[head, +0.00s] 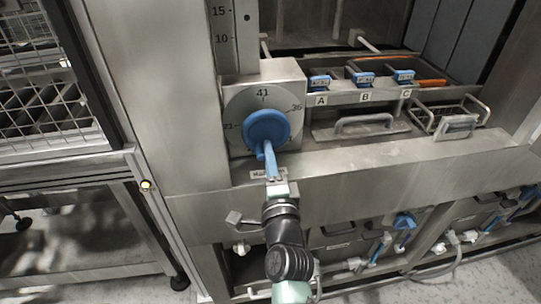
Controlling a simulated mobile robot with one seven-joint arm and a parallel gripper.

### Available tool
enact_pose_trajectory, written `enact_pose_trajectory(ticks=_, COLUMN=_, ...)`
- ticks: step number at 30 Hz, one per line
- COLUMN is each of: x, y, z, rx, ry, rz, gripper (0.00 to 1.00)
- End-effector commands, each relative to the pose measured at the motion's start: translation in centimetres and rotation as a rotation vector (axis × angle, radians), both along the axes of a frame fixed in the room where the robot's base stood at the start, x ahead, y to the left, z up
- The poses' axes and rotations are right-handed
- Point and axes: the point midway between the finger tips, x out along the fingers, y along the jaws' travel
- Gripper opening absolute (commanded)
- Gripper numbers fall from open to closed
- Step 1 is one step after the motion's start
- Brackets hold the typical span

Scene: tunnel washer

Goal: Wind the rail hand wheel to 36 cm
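The rail hand wheel (266,129) is a blue disc on a round grey dial (240,108), on a steel box at the centre left in the head view. A blue handle (270,160) sticks out from the wheel's lower part towards me. The dial reads 41 at the top, with what looks like 35 to the right and 21 to the left; other marks are hidden by the wheel. My gripper (274,180) is at the near end of the handle, below the wheel. Its fingers are too small to tell whether they grip the handle.
A vertical scale (234,35) with 15 and 10 stands above the dial. Blue-handled levers A (320,82), B (363,79) and C (403,76) are to the right. A steel ledge (400,157) runs below, with valves and pipes under it. A wire cage (45,90) stands left.

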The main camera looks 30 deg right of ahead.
Motion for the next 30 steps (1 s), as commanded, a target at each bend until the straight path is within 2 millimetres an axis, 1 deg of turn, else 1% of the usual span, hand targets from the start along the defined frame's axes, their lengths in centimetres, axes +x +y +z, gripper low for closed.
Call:
enact_pose_trajectory(ticks=1, x=0.7, y=1.5, z=-4.3, rx=0.024, ry=0.091, rz=0.043, gripper=0.52)
enact_pose_trajectory(ticks=5, x=-0.1, y=1.7, z=-4.4, rx=0.026, ry=0.095, rz=0.043, gripper=0.52)
enact_pose_trajectory(ticks=7, x=-0.8, y=1.9, z=-4.5, rx=0.026, ry=0.096, rz=0.043, gripper=0.52)
enact_pose_trajectory(ticks=8, x=-1.1, y=2.0, z=-4.5, rx=0.025, ry=0.096, rz=0.043, gripper=0.55)
enact_pose_trajectory(ticks=13, x=-2.8, y=2.5, z=-4.5, rx=0.025, ry=0.095, rz=0.044, gripper=0.55)
enact_pose_trajectory(ticks=14, x=-3.0, y=2.6, z=-4.5, rx=0.025, ry=0.095, rz=0.044, gripper=0.43)
enact_pose_trajectory(ticks=15, x=-3.4, y=2.7, z=-4.5, rx=0.026, ry=0.095, rz=0.044, gripper=0.4)
enact_pose_trajectory(ticks=19, x=-4.7, y=2.9, z=-4.5, rx=0.028, ry=0.095, rz=0.041, gripper=0.44)
enact_pose_trajectory(ticks=20, x=-5.0, y=2.9, z=-4.5, rx=0.029, ry=0.094, rz=0.04, gripper=0.47)
enact_pose_trajectory(ticks=24, x=-6.0, y=3.0, z=-4.4, rx=0.03, ry=0.092, rz=0.036, gripper=0.48)
enact_pose_trajectory(ticks=27, x=-6.2, y=2.9, z=-4.4, rx=0.029, ry=0.093, rz=0.034, gripper=0.5)
enact_pose_trajectory(ticks=28, x=-6.2, y=2.9, z=-4.4, rx=0.029, ry=0.093, rz=0.033, gripper=0.55)
enact_pose_trajectory(ticks=30, x=-6.2, y=2.8, z=-4.3, rx=0.028, ry=0.09, rz=0.031, gripper=0.55)
